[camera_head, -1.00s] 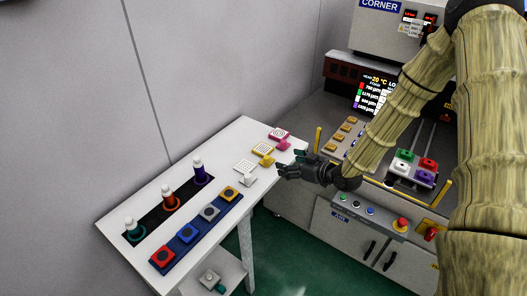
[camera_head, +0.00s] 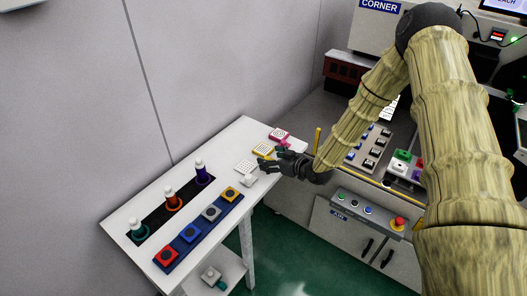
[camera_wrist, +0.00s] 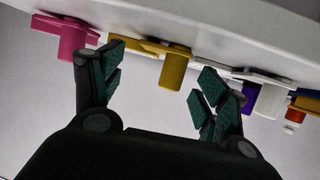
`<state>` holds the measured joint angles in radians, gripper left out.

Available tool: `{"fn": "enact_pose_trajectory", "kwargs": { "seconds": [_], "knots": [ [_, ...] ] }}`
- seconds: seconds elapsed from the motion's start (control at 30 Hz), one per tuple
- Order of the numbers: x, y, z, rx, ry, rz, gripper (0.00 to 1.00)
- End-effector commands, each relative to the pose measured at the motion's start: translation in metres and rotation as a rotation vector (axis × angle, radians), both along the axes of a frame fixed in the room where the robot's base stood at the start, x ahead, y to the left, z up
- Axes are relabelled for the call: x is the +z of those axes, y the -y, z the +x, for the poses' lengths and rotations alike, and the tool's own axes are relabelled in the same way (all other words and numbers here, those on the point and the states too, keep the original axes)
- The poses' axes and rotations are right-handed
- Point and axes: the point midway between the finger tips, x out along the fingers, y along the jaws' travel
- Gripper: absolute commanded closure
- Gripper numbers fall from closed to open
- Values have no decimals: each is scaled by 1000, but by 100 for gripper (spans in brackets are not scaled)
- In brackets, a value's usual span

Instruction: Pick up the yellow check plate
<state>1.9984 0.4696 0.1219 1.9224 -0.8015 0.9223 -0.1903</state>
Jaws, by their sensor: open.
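The yellow check plate (camera_head: 262,149) lies near the right end of the white table, between a pink plate (camera_head: 279,133) and a white plate (camera_head: 244,167). It is partly hidden behind my gripper (camera_head: 271,157) in the head view. In the wrist view the yellow plate's handle (camera_wrist: 175,66) shows ahead of and between the two spread fingers of my gripper (camera_wrist: 160,66), nearer the middle. The gripper is open and empty. A gap to the handle seems to remain, but its depth is hard to tell.
The pink plate (camera_wrist: 72,38) is close to the left finger, and the white plate (camera_wrist: 268,98) is right of the right finger. Bottles and a blue rack (camera_head: 188,246) of coloured blocks stand farther left on the table (camera_head: 125,217). A machine with a control panel (camera_head: 365,208) is at right.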

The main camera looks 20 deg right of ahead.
Motion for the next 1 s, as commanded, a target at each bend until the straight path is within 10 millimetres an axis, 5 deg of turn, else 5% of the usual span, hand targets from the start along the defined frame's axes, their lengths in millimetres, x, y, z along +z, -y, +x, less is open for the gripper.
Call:
{"fn": "enact_pose_trajectory", "kwargs": {
  "seconds": [0.4,0.7,1.0],
  "knots": [
    [-5,-5,9,0,-1,0,26],
    [-5,-5,9,0,-1,0,77],
    [-5,-5,9,0,-1,0,77]
  ]
}}
